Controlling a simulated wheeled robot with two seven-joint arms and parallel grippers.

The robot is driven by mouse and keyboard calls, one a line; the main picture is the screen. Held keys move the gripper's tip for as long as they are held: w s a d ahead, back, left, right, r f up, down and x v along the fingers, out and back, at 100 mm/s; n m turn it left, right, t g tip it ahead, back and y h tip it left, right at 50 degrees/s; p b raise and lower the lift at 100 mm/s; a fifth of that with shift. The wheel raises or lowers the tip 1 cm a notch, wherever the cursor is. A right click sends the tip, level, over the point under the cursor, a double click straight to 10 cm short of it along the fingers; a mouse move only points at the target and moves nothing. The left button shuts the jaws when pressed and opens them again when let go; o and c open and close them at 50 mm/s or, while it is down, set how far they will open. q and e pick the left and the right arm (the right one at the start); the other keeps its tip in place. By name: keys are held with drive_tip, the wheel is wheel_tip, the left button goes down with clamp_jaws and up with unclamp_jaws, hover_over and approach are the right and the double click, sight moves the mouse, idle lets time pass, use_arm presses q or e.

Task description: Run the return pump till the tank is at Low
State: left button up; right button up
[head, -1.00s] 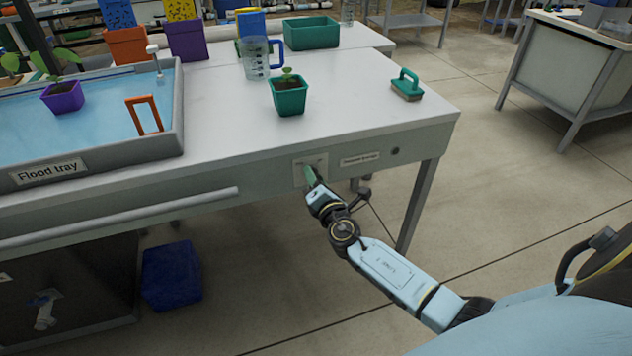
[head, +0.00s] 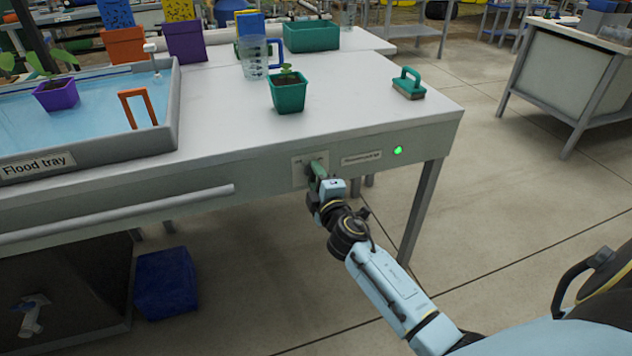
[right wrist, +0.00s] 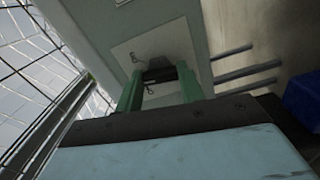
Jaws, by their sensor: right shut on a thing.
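On the bench's front apron a pale switch plate (head: 299,172) carries a dark switch knob (right wrist: 160,75). My right gripper (head: 317,170) is at the plate, its green fingers on either side of the knob and shut on it. A small lamp (head: 398,150) right of the plate glows green. The label (head: 361,158) between them is too small to read. The flood tray (head: 168,138) on the bench holds blue water. No gauge or Low mark can be made out, and I cannot tell which vessel is the tank. My left gripper is out of view.
On the bench stand a teal pot with a seedling (head: 288,94), a clear jug (head: 254,60) and a green brush (head: 408,84). An orange frame (head: 136,108) stands in the tray. A blue bin (head: 166,284) and a dark cabinet with a tap (head: 32,318) are below.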

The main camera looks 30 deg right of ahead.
drive_tip(key=m, duration=0.3)
drive_tip(key=shift+m, duration=0.8)
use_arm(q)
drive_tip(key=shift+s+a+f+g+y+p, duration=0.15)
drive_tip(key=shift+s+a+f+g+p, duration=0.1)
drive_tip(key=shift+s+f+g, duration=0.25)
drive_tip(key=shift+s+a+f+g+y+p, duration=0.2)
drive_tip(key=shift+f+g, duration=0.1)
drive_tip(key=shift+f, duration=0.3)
use_arm(e)
drive_tip(key=shift+m, duration=1.5)
drive_tip(key=o, duration=1)
